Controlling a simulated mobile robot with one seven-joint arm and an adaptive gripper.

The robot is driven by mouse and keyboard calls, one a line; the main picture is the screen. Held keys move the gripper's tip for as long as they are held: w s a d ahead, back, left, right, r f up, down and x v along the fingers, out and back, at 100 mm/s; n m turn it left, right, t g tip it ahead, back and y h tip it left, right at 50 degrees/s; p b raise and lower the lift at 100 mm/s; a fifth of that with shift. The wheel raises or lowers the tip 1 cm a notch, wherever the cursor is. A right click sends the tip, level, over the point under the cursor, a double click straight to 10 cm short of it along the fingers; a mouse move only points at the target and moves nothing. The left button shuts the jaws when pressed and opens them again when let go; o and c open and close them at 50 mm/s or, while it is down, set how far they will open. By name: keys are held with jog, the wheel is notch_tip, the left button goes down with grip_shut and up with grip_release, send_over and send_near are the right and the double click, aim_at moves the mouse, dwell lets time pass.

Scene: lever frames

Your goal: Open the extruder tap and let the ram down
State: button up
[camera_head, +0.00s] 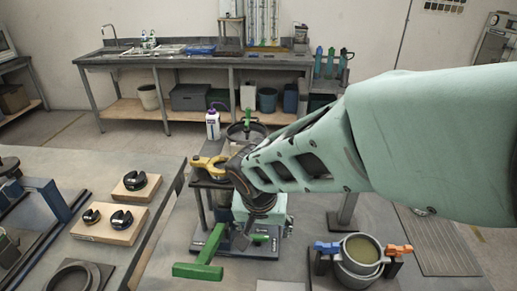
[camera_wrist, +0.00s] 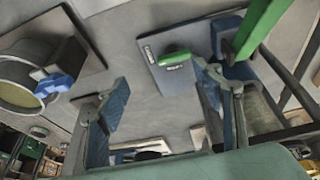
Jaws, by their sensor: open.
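My gripper (camera_wrist: 157,88) is open and empty in the wrist view, its two blue-grey fingers apart. Beyond them is a dark plate with labels and a short green handle (camera_wrist: 173,56). A longer green bar (camera_wrist: 262,25) rises at the upper right of that view. In the head view my arm comes in from the right and hides much of the apparatus. A green T-shaped handle (camera_head: 203,258) sticks out at the front, below my wrist. A yellow lever (camera_head: 207,164) lies just left of my wrist. I cannot tell which handle is the extruder tap; the ram is not clearly visible.
A pot of olive liquid (camera_head: 362,249) with an orange handle (camera_head: 398,250) and a blue handle (camera_head: 327,247) stands at the right. Wooden blocks with black parts (camera_head: 110,222) lie on the left table. A white bottle (camera_head: 212,125) stands behind. A workbench (camera_head: 185,60) lines the wall.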

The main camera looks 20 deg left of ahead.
aim_at(258, 237)
jog(key=shift+n+y, duration=0.3)
jog(key=a+f+b, duration=0.1)
jog(key=f, duration=0.1)
jog(key=w+a+f+b, duration=0.1)
jog(key=f, duration=0.1)
jog(key=w+a+f+b, duration=0.1)
jog(key=f+b, duration=0.1)
jog(key=shift+f, duration=0.35)
jog(key=shift+w+f, duration=0.35)
jog(key=shift+f, duration=0.15)
jog(key=shift+d, duration=0.1)
jog(key=c, duration=1.2)
